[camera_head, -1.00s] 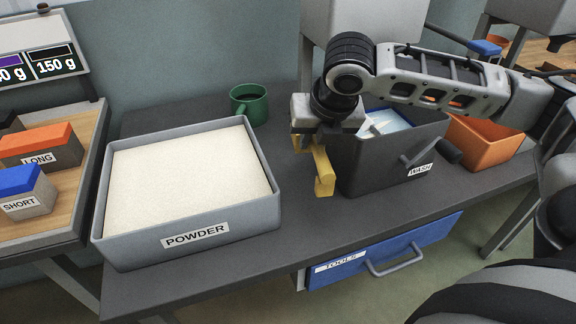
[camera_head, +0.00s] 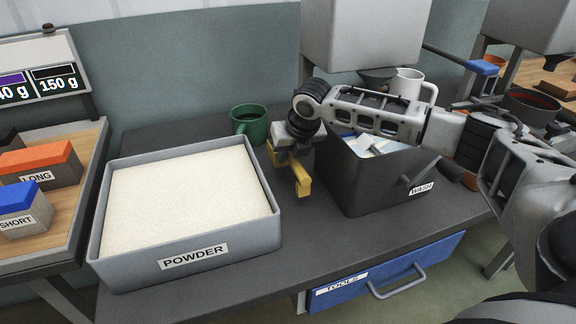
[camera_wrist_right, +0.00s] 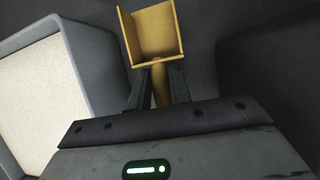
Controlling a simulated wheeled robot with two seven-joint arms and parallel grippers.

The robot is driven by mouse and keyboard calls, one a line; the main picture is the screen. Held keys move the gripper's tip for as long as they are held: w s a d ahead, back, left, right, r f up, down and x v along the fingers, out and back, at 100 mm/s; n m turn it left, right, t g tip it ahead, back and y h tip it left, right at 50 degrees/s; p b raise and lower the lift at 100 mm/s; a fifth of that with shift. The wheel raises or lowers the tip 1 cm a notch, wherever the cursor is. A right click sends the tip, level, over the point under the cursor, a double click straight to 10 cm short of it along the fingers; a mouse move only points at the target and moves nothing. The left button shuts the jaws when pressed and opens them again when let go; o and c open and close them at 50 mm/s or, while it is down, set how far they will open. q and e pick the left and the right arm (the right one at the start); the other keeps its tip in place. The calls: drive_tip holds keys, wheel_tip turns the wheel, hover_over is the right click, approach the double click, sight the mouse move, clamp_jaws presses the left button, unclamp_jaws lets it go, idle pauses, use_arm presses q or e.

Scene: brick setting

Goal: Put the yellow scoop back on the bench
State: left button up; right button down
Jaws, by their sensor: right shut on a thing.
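The yellow scoop (camera_head: 303,182) is in my right gripper (camera_head: 288,158), between the powder bin and the wash bin in the head view. In the right wrist view the scoop's empty square cup (camera_wrist_right: 150,35) points away from the wrist, and the two fingers (camera_wrist_right: 159,88) are shut on its handle. The scoop is low at the dark grey bench (camera_head: 255,262); I cannot tell whether it touches the top. My left gripper is not in view.
The grey POWDER bin (camera_head: 192,262), full of pale powder, stands left of the scoop. The dark WASH bin (camera_head: 375,200) stands close on its right. A green mug (camera_head: 251,127) is behind. The blue TOOLS drawer (camera_head: 345,292) is below the bench top.

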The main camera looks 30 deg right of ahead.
drive_tip(key=shift+w+f, duration=0.4)
drive_tip(key=shift+f, duration=0.05)
wheel_tip(320, 180, down, 3)
drive_tip(key=c, duration=1.3)
unclamp_jaws()
drive_tip(key=p+v, duration=0.1)
drive_tip(key=v, duration=1.1)
